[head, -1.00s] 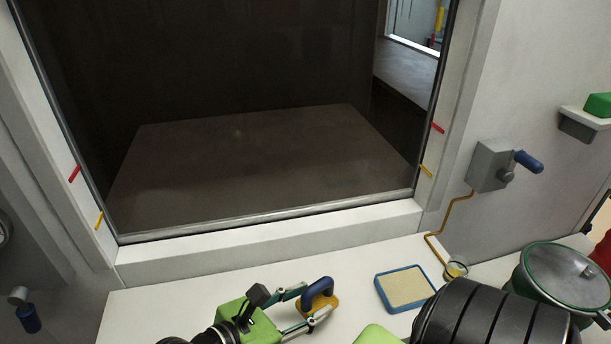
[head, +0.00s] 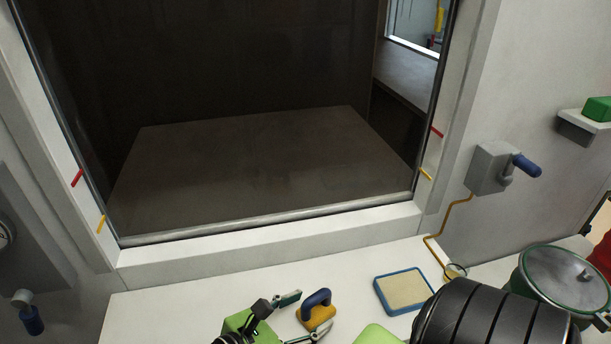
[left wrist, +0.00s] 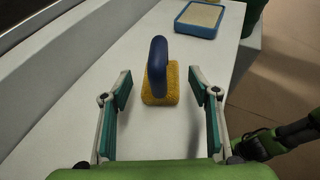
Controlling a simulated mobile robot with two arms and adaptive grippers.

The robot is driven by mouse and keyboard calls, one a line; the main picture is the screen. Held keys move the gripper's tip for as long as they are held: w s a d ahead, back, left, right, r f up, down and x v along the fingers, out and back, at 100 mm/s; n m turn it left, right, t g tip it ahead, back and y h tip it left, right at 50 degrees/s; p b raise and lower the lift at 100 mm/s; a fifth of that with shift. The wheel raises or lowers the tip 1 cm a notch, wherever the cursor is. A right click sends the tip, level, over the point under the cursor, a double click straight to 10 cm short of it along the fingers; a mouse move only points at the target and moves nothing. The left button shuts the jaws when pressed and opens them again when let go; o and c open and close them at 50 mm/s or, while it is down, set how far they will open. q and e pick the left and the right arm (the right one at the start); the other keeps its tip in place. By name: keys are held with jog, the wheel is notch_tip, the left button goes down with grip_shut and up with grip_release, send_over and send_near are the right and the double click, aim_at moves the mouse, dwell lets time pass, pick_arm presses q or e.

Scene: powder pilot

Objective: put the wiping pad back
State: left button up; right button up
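The wiping pad (head: 317,311) is a yellow sponge block with a dark blue arched handle, standing upright on the white ledge. It also shows in the left wrist view (left wrist: 160,83), ahead of and between the fingers. My left gripper (head: 303,318) is open, its fingers spread, with the pad just beyond the fingertips and apart from them. In the left wrist view the left gripper (left wrist: 160,85) holds nothing. A blue-rimmed tray with a beige inside (head: 376,287) lies on the ledge to the right of the pad. My right gripper's fingers are not visible.
A dark window opening with a metal sill (head: 270,219) rises behind the ledge. A grey box with a blue lever (head: 492,167) is on the right wall. A green-rimmed lidded pot (head: 563,275) stands at the right. The ledge between pad and tray is clear.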

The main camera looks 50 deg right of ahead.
pick_arm(q)
jog(key=shift+r, duration=0.1)
jog(key=shift+a, duration=0.15)
jog(key=b+v, duration=0.2)
jog(key=v, duration=0.9)
jog(key=shift+a+r, duration=0.3)
